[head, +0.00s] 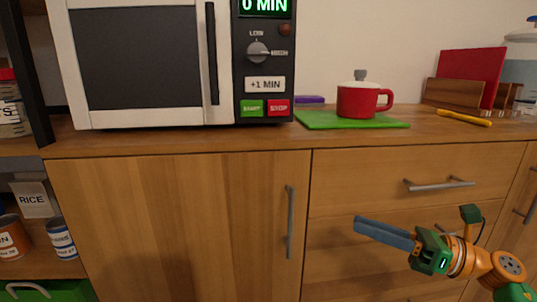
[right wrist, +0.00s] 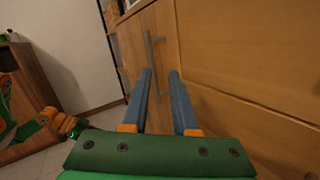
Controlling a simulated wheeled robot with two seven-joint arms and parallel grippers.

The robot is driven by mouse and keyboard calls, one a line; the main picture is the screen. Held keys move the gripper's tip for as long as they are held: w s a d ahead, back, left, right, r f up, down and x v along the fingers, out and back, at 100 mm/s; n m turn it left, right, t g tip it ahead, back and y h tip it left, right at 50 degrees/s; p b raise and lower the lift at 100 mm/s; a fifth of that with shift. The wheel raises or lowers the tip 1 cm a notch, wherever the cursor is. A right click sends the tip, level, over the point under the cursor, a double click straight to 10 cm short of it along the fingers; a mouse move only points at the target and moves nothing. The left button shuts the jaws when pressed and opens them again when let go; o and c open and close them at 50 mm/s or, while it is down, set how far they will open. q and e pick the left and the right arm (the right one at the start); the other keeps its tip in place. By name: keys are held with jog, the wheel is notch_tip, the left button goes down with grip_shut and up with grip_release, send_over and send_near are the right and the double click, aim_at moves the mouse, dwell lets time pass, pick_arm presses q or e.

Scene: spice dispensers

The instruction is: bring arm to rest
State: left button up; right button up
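My right gripper (head: 357,226) is in the lower right of the head view, in front of the wooden drawers (head: 365,255) and below the counter edge. Its blue fingers point left. In the right wrist view the two fingers (right wrist: 160,74) stand apart with an empty gap between them, and a cabinet front with a bar handle (right wrist: 149,47) shows beyond. The gripper holds nothing. My left gripper is not seen in the head view.
On the wooden counter (head: 200,140) stand a microwave (head: 140,65) and a green board (head: 330,121) with a red mug (head: 357,101). A yellow utensil (head: 463,118) lies at right. Cabinet handle (head: 290,222) and drawer handle (head: 438,185) stick out near my right gripper. Cans stand on a lower-left shelf.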

notch_tip(320, 180, down, 18)
jog(key=s+a+n+t+h, duration=0.1)
jog(key=n+t+h, duration=0.5)
jog(key=n, duration=1.2)
jog(key=s+a+n+t+h, duration=0.1)
jog(key=n+t+h, duration=0.2)
jog(key=n+h, duration=1.1)
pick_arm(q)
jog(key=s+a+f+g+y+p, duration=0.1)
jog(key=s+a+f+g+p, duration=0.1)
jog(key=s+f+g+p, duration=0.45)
pick_arm(e)
jog(key=s+f+m+g+y+b, duration=0.2)
jog(key=s+f+m+g, duration=0.2)
jog(key=s+f+g, duration=1.35)
pick_arm(q)
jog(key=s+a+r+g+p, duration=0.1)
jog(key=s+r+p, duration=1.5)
jog(key=p, duration=2.2)
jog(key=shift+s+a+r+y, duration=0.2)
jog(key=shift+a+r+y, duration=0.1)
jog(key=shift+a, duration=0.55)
pick_arm(e)
jog(key=s+d+r+t, duration=0.1)
jog(key=s+d+r, duration=0.2)
jog(key=s+r, duration=1.3)
jog(key=s, duration=0.2)
jog(key=shift+s+r, duration=0.4)
